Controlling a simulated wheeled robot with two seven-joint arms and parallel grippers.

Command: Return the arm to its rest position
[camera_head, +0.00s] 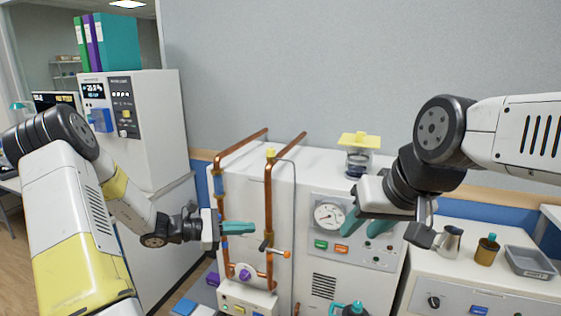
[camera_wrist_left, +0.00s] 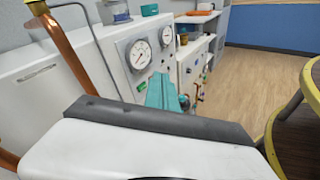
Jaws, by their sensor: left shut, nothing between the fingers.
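My left gripper (camera_head: 238,228) is shut, with its teal fingers together and nothing between them. It is in front of the white machine, beside the copper pipes (camera_head: 268,205). In the left wrist view my left gripper's teal fingers (camera_wrist_left: 161,92) point toward the machine front with the gauges (camera_wrist_left: 140,54). My left arm comes in from the left, bent at the elbow. My right gripper (camera_head: 366,225) is in front of the machine's gauge panel. Its two teal fingers are apart, with nothing seen between them.
The white machine has a gauge (camera_head: 329,216) and buttons. A tall white cabinet (camera_head: 155,130) with binders (camera_head: 115,42) on top stands at the left. A counter at the right holds a metal jug (camera_head: 449,242), a brown cup (camera_head: 487,250) and a grey tray (camera_head: 530,262).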

